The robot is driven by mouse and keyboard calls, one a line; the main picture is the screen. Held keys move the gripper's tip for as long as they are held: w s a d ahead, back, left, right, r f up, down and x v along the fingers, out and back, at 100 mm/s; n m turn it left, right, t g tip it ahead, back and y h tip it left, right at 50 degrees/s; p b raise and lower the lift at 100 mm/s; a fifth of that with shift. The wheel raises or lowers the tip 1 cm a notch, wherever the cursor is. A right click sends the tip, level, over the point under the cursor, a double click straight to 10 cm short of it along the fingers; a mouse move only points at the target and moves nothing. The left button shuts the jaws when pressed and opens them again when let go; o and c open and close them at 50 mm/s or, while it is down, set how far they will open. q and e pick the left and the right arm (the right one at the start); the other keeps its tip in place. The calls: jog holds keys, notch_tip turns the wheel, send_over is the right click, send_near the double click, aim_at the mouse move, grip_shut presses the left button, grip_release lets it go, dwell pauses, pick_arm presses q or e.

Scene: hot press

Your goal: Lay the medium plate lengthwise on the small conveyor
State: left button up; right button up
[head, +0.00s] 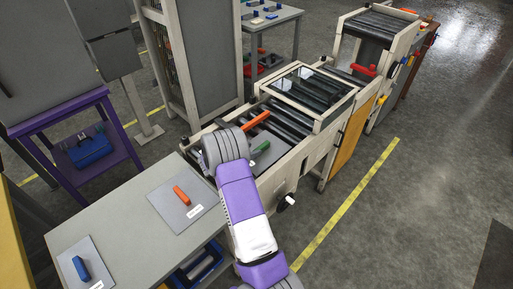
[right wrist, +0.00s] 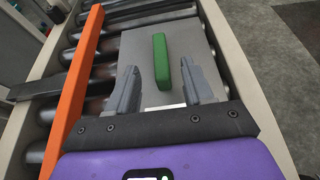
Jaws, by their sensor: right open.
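A grey plate (right wrist: 133,45) with a green handle (right wrist: 161,62) lies flat on the dark rollers of the small conveyor (head: 290,119), close to its right-hand rail. I take it to be the medium plate; its green handle also shows in the head view (head: 262,148). The handle runs lengthwise away from my right gripper (right wrist: 166,88). The gripper is open, with one finger on each side of the handle's near end and clear of it. A white label on the plate's near edge is partly hidden by the gripper. My left gripper is not in view.
An orange bar (right wrist: 78,90) crosses the conveyor to the left of the plate. The grey table (head: 130,228) holds a plate with an orange handle (head: 182,195) and one with a blue handle (head: 80,267). The glass-topped press section (head: 315,90) stands beyond the rollers.

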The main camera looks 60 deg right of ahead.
jog(key=p+v, duration=0.1)
jog(key=v, duration=0.7)
jog(key=shift+r, duration=0.15)
